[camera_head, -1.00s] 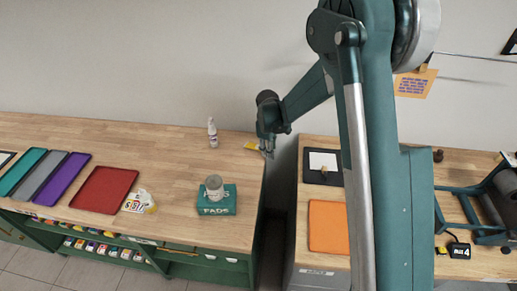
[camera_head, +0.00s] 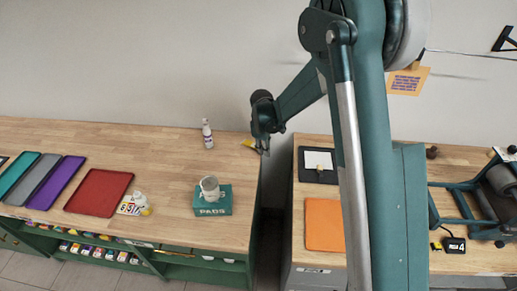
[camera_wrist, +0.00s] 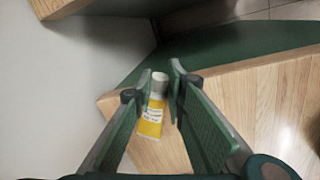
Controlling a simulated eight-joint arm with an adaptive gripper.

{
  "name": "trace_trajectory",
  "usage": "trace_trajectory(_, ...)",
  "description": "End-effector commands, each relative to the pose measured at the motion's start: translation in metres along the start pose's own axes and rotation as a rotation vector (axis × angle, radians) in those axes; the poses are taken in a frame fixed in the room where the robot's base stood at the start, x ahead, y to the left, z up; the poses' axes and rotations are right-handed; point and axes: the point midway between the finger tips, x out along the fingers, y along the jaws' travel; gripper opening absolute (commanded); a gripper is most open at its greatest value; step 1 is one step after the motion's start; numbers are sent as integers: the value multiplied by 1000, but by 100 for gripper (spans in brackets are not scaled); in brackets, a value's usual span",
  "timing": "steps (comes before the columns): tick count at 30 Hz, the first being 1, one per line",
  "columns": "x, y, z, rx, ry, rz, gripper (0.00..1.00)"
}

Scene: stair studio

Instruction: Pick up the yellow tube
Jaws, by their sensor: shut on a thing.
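The yellow tube (camera_wrist: 152,118) has a pale cap and a white label band. In the wrist view it lies between the two fingers of my gripper (camera_wrist: 161,84), which is shut on it near the cap end. In the head view my gripper (camera_head: 262,150) is at the back right corner of the wooden bench, and the tube's yellow end (camera_head: 249,143) sticks out to its left. The rest of the tube is hidden there by the fingers. I cannot tell how far it is clear of the bench top.
A white bottle (camera_head: 207,134) stands left of my gripper. A green pads box (camera_head: 212,208) with a grey container on it is nearer the front. A narrow gap separates this bench from the right one, which holds an orange tray (camera_head: 324,225). The wall is close behind.

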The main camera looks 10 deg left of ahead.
Motion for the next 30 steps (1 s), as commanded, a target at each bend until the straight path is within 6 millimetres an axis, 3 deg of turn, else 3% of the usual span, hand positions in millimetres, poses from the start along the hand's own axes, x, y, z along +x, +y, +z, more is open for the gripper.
trace_trajectory(8,-12,2,0,0,0,0,0)
trace_trajectory(24,-82,13,0,0,0,0,0)
trace_trajectory(30,-96,16,0,0,0,0,0)
